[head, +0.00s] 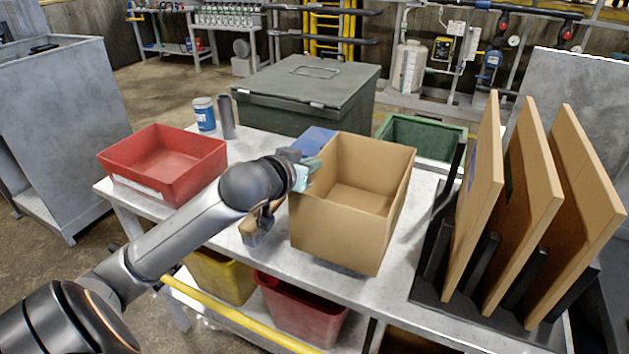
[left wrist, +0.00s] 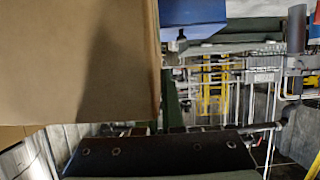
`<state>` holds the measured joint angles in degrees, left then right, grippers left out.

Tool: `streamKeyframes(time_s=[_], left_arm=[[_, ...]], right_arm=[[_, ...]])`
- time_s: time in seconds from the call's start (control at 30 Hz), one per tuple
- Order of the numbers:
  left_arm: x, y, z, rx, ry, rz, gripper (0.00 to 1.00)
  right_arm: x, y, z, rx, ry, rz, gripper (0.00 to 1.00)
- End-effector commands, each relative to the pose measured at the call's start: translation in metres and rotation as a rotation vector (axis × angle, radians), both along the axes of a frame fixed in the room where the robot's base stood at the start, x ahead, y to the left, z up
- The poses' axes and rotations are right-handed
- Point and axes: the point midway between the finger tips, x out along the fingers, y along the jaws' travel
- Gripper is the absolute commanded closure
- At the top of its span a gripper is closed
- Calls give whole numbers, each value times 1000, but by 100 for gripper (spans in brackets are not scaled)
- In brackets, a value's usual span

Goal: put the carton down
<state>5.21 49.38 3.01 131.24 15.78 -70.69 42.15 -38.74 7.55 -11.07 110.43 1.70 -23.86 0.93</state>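The carton (head: 342,232) is an open-topped brown cardboard box, empty inside, over the middle of the grey table (head: 260,278). I cannot tell whether its base touches the tabletop or is slightly above it. My left gripper (head: 306,176) is at the carton's upper left rim and appears shut on that wall; its fingertips are partly hidden. In the left wrist view the carton's wall (left wrist: 75,60) fills the upper left, very close. My right gripper is in neither view.
A red tray (head: 165,165) and a blue-labelled can (head: 204,114) stand left on the table. A rack with upright brown boards (head: 525,200) is close on the right. A dark lidded bin (head: 310,90) and green crate (head: 422,137) are behind. Free tabletop lies left of the carton.

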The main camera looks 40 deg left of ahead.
Motion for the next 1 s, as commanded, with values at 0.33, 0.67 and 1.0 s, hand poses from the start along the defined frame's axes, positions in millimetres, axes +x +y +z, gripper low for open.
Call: streamKeyframes(time_s=[0.33, 0.67, 1.0], left_arm=[[6, -5, -34, 2, 2, -1, 100], [6, -5, -40, 2, -1, -2, 93], [6, -5, -39, 2, -1, -2, 65]], right_arm=[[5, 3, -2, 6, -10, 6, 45], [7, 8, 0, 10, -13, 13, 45], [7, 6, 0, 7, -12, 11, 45]])
